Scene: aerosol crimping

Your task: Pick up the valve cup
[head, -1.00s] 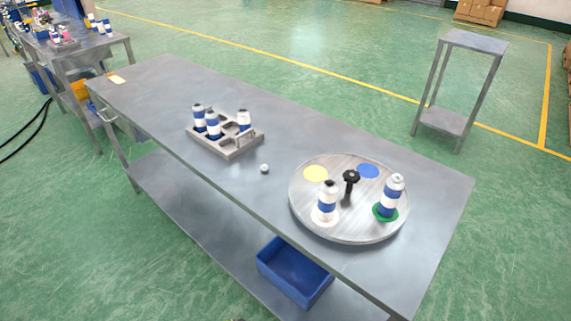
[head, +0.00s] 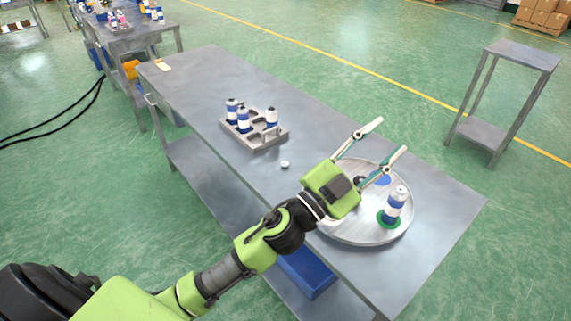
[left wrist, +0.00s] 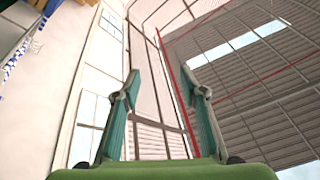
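A small pale round piece, which looks like the valve cup (head: 285,164), lies on the metal table (head: 225,80) between the can tray and the round turntable. My left gripper (head: 388,136) is open and empty, raised over the turntable area, right of the small piece and apart from it. Its two fingers point up and to the right. In the left wrist view the open fingers (left wrist: 163,80) have only walls, windows and roof beyond them. My right gripper is in neither view.
A grey tray (head: 262,145) holds several blue-and-white cans. The turntable (head: 360,237) carries a blue-and-white can (head: 395,206) on a green spot; my left arm hides part of it. A blue bin (head: 308,275) is below. The table's far left is mostly clear.

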